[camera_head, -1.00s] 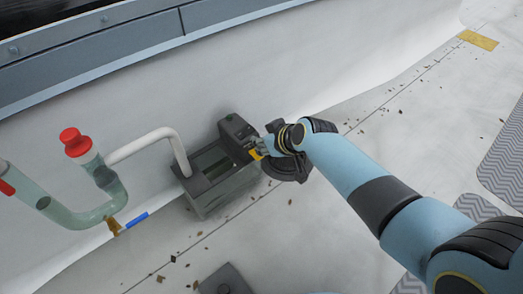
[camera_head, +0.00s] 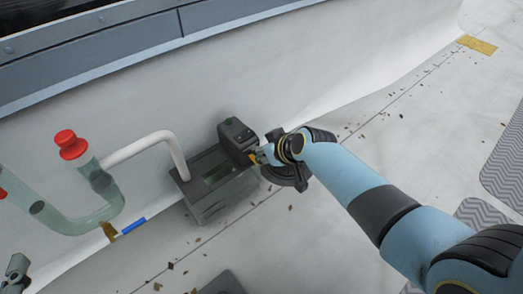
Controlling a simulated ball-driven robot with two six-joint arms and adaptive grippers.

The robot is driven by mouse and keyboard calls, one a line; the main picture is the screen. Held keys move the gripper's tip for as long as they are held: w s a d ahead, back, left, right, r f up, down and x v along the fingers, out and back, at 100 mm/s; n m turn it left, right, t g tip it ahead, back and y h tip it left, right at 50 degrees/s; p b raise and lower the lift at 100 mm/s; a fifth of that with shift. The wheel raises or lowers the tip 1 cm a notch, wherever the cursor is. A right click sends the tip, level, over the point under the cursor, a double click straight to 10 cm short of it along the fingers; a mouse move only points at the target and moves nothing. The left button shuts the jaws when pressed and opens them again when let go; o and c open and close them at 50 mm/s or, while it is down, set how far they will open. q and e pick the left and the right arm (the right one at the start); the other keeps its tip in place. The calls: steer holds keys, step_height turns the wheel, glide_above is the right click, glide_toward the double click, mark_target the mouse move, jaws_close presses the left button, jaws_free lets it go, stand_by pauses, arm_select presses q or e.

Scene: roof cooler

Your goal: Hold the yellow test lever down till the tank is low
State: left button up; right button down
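The tank (camera_head: 188,184) is a dark grey box on the pale roof against the upstand, with an opening in its top. A small greenish patch (camera_head: 218,173) shows inside; I cannot read the water level. A black housing (camera_head: 236,136) stands at its right end. The yellow test lever (camera_head: 252,157) shows as a small piece beside that housing. My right gripper (camera_head: 262,153) is at the lever, seemingly touching it; its fingers are small and partly hidden, so their closure is unclear. What looks like my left gripper (camera_head: 16,272) shows at the lower left edge, apart from the tank.
A white pipe (camera_head: 142,145) bends down into the tank. Green pipework (camera_head: 70,222) with a red cap (camera_head: 71,146) stands left. A blue strip (camera_head: 131,227) lies near its foot. A dark plate (camera_head: 222,285) lies at the bottom. Grey patterned mats (camera_head: 503,165) lie right; leaf litter is scattered.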

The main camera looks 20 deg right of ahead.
steer(key=shift+f, duration=0.1)
steer(key=shift+f+b, duration=0.55)
steer(key=shift+f, duration=0.4)
arm_select(q)
steer(key=w+r+t, duration=0.3)
steer(key=r, duration=0.4)
steer(key=shift+w+d+m+h, duration=0.15)
steer(key=shift+d+m+h, duration=0.15)
steer(key=shift+d, duration=0.05)
steer(key=shift+f, duration=0.1)
arm_select(e)
steer(key=shift+s+f, duration=0.1)
steer(key=shift+s, duration=0.05)
